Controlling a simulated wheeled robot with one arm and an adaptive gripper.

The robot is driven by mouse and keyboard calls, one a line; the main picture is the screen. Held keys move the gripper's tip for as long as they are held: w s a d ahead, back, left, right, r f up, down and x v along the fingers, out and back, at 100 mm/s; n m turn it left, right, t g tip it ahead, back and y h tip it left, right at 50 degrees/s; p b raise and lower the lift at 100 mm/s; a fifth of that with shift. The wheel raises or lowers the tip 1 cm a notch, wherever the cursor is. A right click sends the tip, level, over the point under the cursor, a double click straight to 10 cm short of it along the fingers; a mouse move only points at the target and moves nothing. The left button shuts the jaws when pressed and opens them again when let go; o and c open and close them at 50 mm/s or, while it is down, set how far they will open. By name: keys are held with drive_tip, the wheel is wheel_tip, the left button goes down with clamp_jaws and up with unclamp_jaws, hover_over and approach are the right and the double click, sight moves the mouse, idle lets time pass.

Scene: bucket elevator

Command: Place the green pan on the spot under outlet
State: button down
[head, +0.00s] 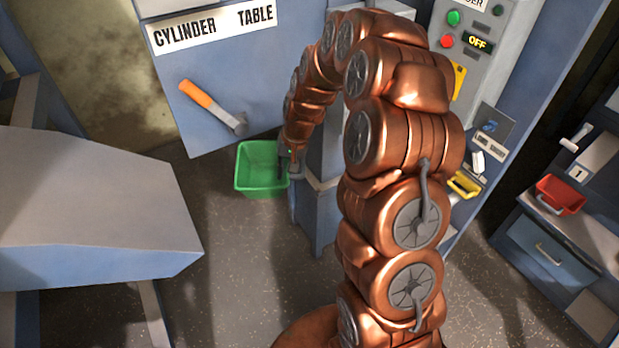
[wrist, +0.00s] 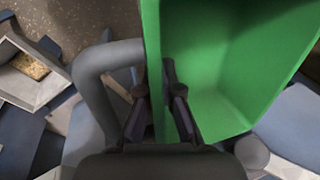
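The green pan (head: 258,172) is an open rectangular tub in front of the cylinder table's lower edge. My gripper (head: 288,156) is at its right rim. In the wrist view the pan (wrist: 215,75) fills the upper right, and its side wall passes between the two fingers of my gripper (wrist: 158,95). The fingers look shut on that wall. The inside of the pan that shows is empty. I cannot tell whether its bottom touches anything. I cannot make out the outlet or the spot under it.
A control panel (head: 468,45) reads OFF. A red bin (head: 560,194) sits on a cabinet at right. A grey machine body (head: 90,205) stands at left. Speckled floor (head: 240,270) lies open between.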

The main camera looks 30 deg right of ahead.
drive_tip(key=a+r+n, duration=0.2)
drive_tip(key=w+a+r+n+g, duration=0.1)
drive_tip(key=a+r+n, duration=0.1)
drive_tip(key=a, duration=0.1)
drive_tip(key=shift+w+a+r+n, duration=0.15)
drive_tip(key=shift+a+r+n, duration=0.15)
drive_tip(key=shift+a+r, duration=0.15)
drive_tip(key=shift+r, duration=0.15)
